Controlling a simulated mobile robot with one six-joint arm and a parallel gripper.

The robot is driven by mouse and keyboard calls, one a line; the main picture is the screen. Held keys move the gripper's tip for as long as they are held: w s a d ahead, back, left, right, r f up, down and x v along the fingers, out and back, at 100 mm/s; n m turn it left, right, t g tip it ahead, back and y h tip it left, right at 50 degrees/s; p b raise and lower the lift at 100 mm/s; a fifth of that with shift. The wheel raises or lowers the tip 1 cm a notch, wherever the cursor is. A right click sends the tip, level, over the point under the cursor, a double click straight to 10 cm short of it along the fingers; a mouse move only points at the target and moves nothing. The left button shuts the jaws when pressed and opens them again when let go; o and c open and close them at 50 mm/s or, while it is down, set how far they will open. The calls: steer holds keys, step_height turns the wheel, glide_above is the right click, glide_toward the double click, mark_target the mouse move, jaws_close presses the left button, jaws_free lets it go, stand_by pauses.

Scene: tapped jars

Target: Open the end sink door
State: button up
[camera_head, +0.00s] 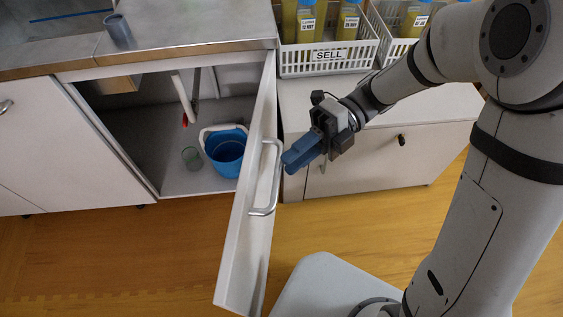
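The end sink door (255,225) is white with a silver bar handle (275,178). It stands swung wide open, projecting toward me from the right side of the sink cabinet. My gripper (287,166), with blue fingers, is just to the right of the handle, near its upper part. I cannot tell whether the fingers touch the handle. They appear close together, and their gap is hidden from this angle. The open cabinet (150,150) shows its inside, with a blue bucket (226,155), a small grey-green cup (192,158) and a white drain pipe (184,97).
A white basket (328,62) marked SELL holds jars on the right counter (300,100). Another basket (392,45) stands beside it. A grey cup (118,30) is on the steel sink top (205,25). Wooden floor (110,260) is clear left of the door.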

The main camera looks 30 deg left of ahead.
steer(key=shift+v, duration=1.6)
